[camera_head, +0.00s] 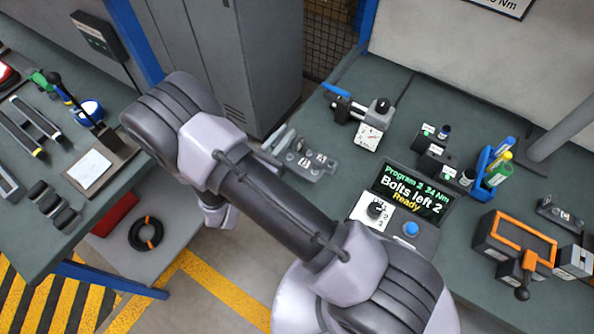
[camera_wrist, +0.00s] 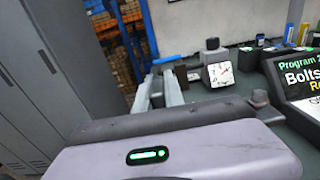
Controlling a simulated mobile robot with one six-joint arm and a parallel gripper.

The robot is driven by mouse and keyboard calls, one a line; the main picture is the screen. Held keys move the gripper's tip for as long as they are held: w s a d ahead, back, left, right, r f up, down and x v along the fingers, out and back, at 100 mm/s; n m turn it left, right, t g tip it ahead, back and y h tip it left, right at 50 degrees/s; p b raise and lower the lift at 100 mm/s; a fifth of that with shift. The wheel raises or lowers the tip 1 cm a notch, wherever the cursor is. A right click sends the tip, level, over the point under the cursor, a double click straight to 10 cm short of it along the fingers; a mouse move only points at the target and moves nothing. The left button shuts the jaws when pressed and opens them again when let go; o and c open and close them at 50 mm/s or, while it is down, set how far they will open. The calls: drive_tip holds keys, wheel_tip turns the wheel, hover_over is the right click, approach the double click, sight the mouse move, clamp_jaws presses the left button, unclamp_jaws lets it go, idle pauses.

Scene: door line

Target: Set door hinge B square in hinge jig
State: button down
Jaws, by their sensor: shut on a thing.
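My gripper (camera_wrist: 158,88) shows in the wrist view as two grey fingers close together beyond its pale body with a green light. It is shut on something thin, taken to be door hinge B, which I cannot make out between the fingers. In the head view my arm hides most of the gripper. A grey plate with pins and white labels (camera_head: 312,163) lies on the right bench beside the fingers; it looks like the hinge jig, but I cannot be sure. Whether the held part touches it is hidden.
A dial gauge (camera_head: 369,136) stands behind the plate. A screen (camera_head: 412,192) reads "Bolts left 2, Ready". An orange-framed fixture (camera_head: 519,236) stands at right. The left bench holds tools and a tray (camera_head: 113,165). A grey locker (camera_head: 235,60) stands behind.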

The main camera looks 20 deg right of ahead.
wheel_tip(320, 180, down, 10)
drive_tip(key=b, duration=0.3)
drive_tip(key=shift+r+b, duration=0.15)
drive_tip(key=shift+b, duration=0.15)
drive_tip(key=shift+f, duration=0.2)
drive_tip(key=c, duration=1.4)
unclamp_jaws()
drive_tip(key=shift+c, duration=0.2)
